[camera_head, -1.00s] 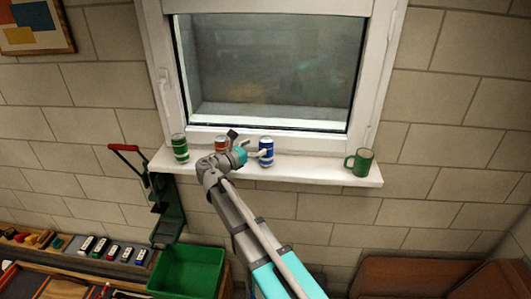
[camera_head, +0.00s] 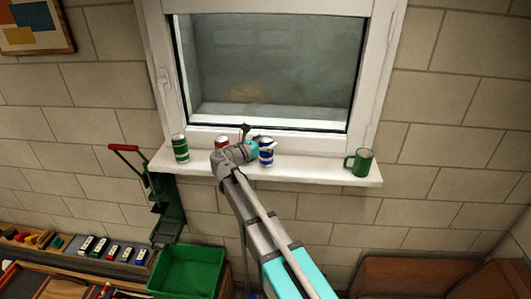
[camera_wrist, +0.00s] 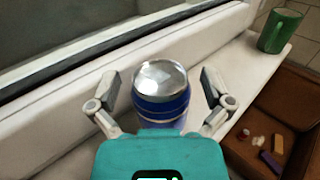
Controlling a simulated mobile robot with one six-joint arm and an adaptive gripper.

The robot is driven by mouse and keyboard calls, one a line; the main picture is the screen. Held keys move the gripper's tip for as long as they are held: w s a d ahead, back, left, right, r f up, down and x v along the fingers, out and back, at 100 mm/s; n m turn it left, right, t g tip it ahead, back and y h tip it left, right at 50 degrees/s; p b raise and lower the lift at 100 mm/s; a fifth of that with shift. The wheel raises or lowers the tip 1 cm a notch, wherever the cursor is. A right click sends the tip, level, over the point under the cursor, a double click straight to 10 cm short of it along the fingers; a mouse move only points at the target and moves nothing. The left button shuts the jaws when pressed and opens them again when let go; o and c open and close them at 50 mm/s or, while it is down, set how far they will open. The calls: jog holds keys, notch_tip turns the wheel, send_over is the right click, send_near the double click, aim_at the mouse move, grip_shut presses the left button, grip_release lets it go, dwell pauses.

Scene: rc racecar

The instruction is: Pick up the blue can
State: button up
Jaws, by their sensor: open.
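The blue can (camera_head: 266,152) stands upright on the white windowsill in the head view, to the right of a red can and a green can. In the wrist view the blue can (camera_wrist: 160,97) shows its silver top and blue side between the two fingers. My gripper (camera_wrist: 168,82) is open, with one finger on each side of the can. A gap shows between each finger and the can. The lower part of the can is hidden behind the teal gripper body. In the head view my gripper (camera_head: 262,148) is at the can's left side.
The windowsill (camera_head: 315,172) is narrow, with the window frame behind it. A red can (camera_head: 222,142) is partly hidden by my arm. A green can (camera_head: 181,148) stands at the left and a green mug (camera_head: 359,163) at the right. A green bin (camera_head: 187,270) is below.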

aim_at(266, 159)
jog(key=c, duration=0.7)
jog(key=shift+r, duration=0.15)
jog(key=shift+s+r+p, duration=0.2)
jog(key=shift+r+p, duration=0.1)
jog(key=shift+p, duration=0.2)
notch_tip(266, 159, up, 7)
jog(key=p, duration=0.7)
jog(key=s, duration=1.3)
jog(key=s+f+b, duration=0.1)
jog(key=s, duration=0.5)
jog(key=shift+s+a, duration=0.35)
